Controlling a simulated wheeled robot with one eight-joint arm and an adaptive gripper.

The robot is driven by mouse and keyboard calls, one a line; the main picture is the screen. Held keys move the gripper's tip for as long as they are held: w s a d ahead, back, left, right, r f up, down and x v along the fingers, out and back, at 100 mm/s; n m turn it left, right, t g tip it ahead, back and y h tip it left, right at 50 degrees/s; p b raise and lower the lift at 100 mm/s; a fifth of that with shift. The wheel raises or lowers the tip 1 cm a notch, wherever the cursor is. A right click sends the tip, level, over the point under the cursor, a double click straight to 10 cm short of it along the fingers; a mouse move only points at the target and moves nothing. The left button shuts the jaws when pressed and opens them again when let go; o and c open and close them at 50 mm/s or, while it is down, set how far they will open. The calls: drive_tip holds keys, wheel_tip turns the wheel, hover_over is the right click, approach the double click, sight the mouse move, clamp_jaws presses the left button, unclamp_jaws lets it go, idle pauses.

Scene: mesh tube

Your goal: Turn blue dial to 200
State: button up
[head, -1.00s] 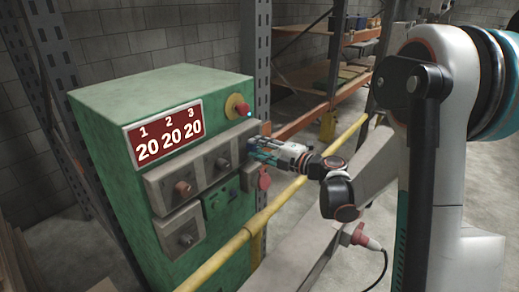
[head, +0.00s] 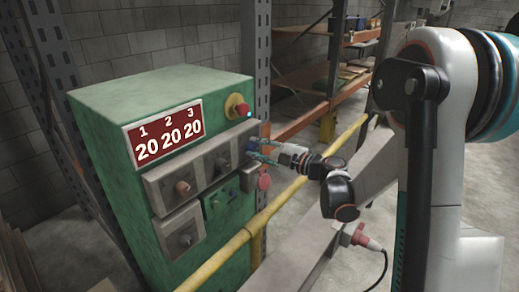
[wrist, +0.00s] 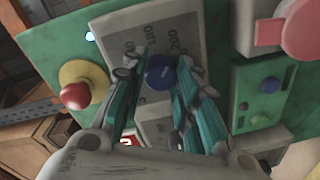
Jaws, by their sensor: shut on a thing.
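The blue dial (wrist: 160,72) sits on a grey plate with printed numbers in the wrist view; a 200 is legible beside it. It also shows at the right end of the dial row in the head view (head: 251,145). My gripper (wrist: 158,73) has its teal fingers on either side of the dial and is shut on it. In the head view my gripper (head: 261,150) reaches the panel from the right. The red display (head: 166,133) reads 20 under each of 1, 2 and 3.
A red emergency button (head: 241,109) on a yellow base is above the dial. A red round part (head: 264,182) sits below my gripper. A yellow rail (head: 240,237) runs in front of the green cabinet (head: 105,150). Other dials (head: 183,188) are to the left.

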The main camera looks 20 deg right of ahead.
drive_tip(key=o, duration=1.1)
drive_tip(key=shift+c, duration=0.2)
drive_tip(key=shift+s+d, duration=0.1)
drive_tip(key=v, duration=1.1)
drive_tip(key=shift+s+d, duration=0.2)
drive_tip(key=shift+s, duration=0.1)
drive_tip(key=shift+r, duration=0.1)
